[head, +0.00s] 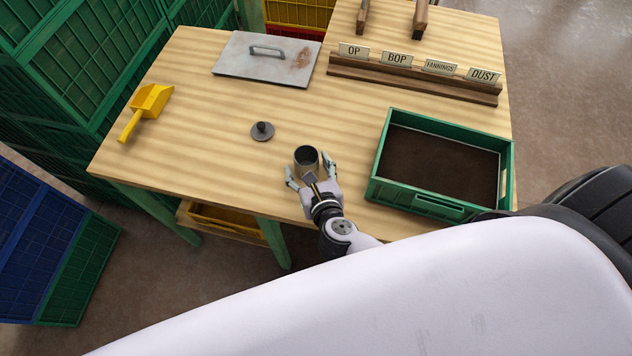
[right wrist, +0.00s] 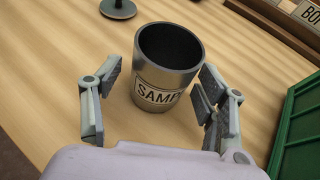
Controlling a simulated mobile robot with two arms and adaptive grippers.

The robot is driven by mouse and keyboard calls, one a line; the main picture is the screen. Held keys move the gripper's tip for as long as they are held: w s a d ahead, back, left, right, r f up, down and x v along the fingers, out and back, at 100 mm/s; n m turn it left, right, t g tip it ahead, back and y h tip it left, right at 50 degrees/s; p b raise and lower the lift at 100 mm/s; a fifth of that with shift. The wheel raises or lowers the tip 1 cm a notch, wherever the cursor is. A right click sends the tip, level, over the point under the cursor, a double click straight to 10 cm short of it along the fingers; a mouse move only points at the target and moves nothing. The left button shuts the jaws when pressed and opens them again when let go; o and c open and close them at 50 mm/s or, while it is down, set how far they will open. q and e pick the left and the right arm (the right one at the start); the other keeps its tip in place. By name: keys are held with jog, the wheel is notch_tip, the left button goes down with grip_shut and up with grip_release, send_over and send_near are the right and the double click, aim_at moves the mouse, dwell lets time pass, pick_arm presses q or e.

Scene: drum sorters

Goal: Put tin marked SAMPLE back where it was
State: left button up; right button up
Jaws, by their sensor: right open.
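The SAMPLE tin (head: 306,158) is an open metal cup standing upright on the wooden table (head: 220,140), near its front edge. In the right wrist view the tin (right wrist: 166,72) shows its dark inside and a label reading "SAMP", the rest cut off by the curve. In the right wrist view the fingers of my right gripper (right wrist: 160,95) show gaps to the tin. A dark round lid with a knob (head: 262,131) lies on the table left of the tin. My left gripper is not seen.
A green crate of dark tea (head: 376,160) stands close right of the tin. A rack with cards OP, BOP, FANNINGS and DUST (head: 420,84) is behind it. A metal plate with a handle (head: 240,65) and a yellow scoop (head: 150,100) lie left.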

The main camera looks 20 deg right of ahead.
jog(key=b+v, duration=0.1)
jog(key=v, duration=0.9)
jog(key=shift+s+r, duration=0.1)
jog(key=shift+s, duration=0.15)
